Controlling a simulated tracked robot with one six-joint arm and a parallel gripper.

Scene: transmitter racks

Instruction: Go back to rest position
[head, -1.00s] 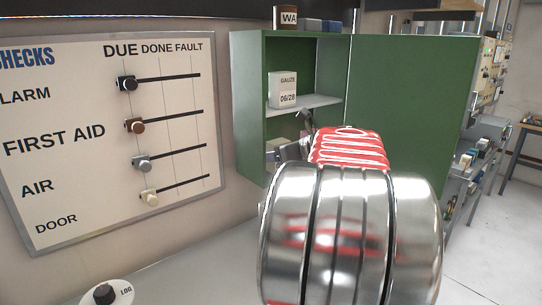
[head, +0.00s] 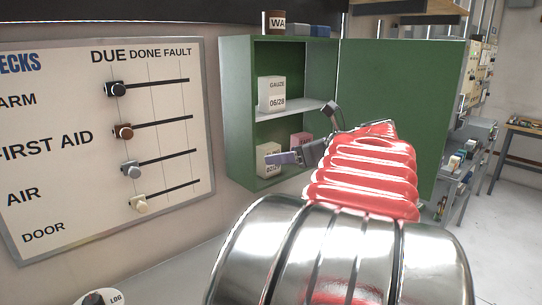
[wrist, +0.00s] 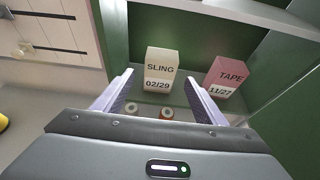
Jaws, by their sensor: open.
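My gripper (head: 272,158) shows in the head view in front of the lower compartment of an open green cabinet (head: 237,115), left of my red-sleeved arm. In the wrist view my gripper (wrist: 158,76) has its two pale purple fingers spread wide with nothing held between them. Beyond the fingers stand a cream SLING box (wrist: 160,68) and a pink TAPE box (wrist: 228,75). Two small round items (wrist: 132,108) lie between the fingers, lower in that view, apart from them as far as I can tell.
A GAUZE box (head: 271,95) stands on the cabinet's upper shelf (head: 290,109). The green door (head: 400,85) stands open to the right. A checks board (head: 60,150) with several slider knobs hangs on the left wall. A LOG knob (head: 97,298) is at the bottom left.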

